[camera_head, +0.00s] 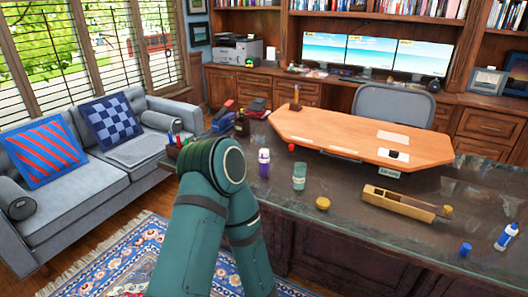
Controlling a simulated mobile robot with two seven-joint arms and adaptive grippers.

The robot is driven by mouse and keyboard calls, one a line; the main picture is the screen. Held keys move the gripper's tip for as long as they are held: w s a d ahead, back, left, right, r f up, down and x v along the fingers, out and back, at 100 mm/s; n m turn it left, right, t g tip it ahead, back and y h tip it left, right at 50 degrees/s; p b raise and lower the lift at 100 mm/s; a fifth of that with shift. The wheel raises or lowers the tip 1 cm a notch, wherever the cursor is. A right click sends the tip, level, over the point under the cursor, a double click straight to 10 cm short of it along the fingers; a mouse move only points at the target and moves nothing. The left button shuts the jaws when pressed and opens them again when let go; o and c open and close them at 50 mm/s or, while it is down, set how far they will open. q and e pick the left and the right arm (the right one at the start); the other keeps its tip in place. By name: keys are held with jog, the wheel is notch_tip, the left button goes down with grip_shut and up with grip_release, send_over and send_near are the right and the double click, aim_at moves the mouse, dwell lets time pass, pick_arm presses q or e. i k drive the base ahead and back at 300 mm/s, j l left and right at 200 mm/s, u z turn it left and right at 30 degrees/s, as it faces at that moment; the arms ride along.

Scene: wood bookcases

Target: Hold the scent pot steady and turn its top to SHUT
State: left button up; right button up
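The scent pot is most likely the small grey-green jar (299,178) with a paler top, upright on the dark desk (345,205). Any marking on its top is too small to read, so I cannot tell how the top is turned. A purple and white bottle (263,163) stands upright to its left, and a low yellow round item (322,203) lies to its front right. A bent green arm of mine rises in front of the desk's left part. Neither gripper shows in this view, and nothing touches the jar.
A wooden hand plane (403,203) lies to the right, with a blue cap (465,249) and a white and blue bottle (506,237) beyond it. A raised wooden board (350,135) stands behind. A pen holder (178,146) is at the left end.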

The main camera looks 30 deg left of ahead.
aim_at(264, 153)
jog(key=j+z, duration=0.15)
jog(key=j, duration=0.75)
jog(key=j+z, duration=0.15)
jog(key=j, duration=0.8)
jog(key=k+j+z, duration=0.15)
jog(key=j, duration=0.75)
